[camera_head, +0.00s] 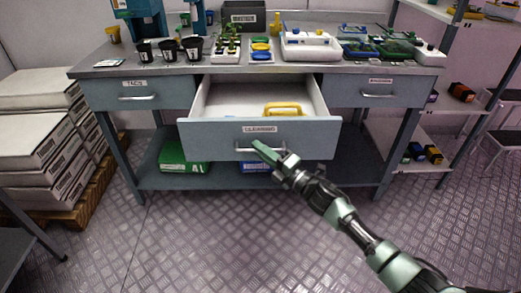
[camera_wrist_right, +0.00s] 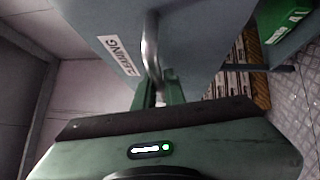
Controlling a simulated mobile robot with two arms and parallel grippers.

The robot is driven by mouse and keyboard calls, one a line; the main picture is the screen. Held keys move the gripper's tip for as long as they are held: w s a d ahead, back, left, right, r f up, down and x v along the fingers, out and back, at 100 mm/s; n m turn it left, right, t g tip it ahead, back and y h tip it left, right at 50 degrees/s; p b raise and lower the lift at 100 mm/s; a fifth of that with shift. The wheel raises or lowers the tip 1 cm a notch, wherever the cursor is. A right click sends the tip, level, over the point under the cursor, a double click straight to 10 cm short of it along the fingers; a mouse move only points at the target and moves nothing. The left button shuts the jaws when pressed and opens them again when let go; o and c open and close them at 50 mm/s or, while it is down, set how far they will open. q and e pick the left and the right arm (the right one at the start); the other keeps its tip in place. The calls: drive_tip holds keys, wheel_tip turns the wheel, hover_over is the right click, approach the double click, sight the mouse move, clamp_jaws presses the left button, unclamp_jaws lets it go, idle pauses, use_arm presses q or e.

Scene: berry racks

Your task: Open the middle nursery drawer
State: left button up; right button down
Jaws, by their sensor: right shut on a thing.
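The middle drawer (camera_head: 215,138) of the grey nursery bench stands pulled out, and its white inside shows. Its front has a label that reads like "CLEANING" and a metal bar handle (camera_head: 246,150). A yellow object (camera_head: 284,108) lies inside the drawer. My right gripper (camera_head: 264,152) is at the handle, its green fingers shut on it. In the right wrist view the handle (camera_wrist_right: 151,50) runs down between the fingers, in front of the drawer face (camera_wrist_right: 190,40). My left gripper is out of view.
Shut drawers flank it on the left (camera_head: 135,97) and right (camera_head: 365,93). The bench top (camera_head: 170,67) carries black pots, seedlings and trays. Stacked white boxes (camera_head: 38,120) stand at the left. A green box (camera_head: 185,158) lies on the lower shelf. The floor in front is clear.

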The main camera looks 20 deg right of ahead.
drive_tip(key=c, duration=1.8)
unclamp_jaws()
drive_tip(key=shift+o, duration=0.2)
drive_tip(key=shift+s, duration=0.1)
drive_tip(key=v, duration=0.7)
drive_tip(key=shift+s+d, duration=0.25)
drive_tip(key=shift+s, duration=0.05)
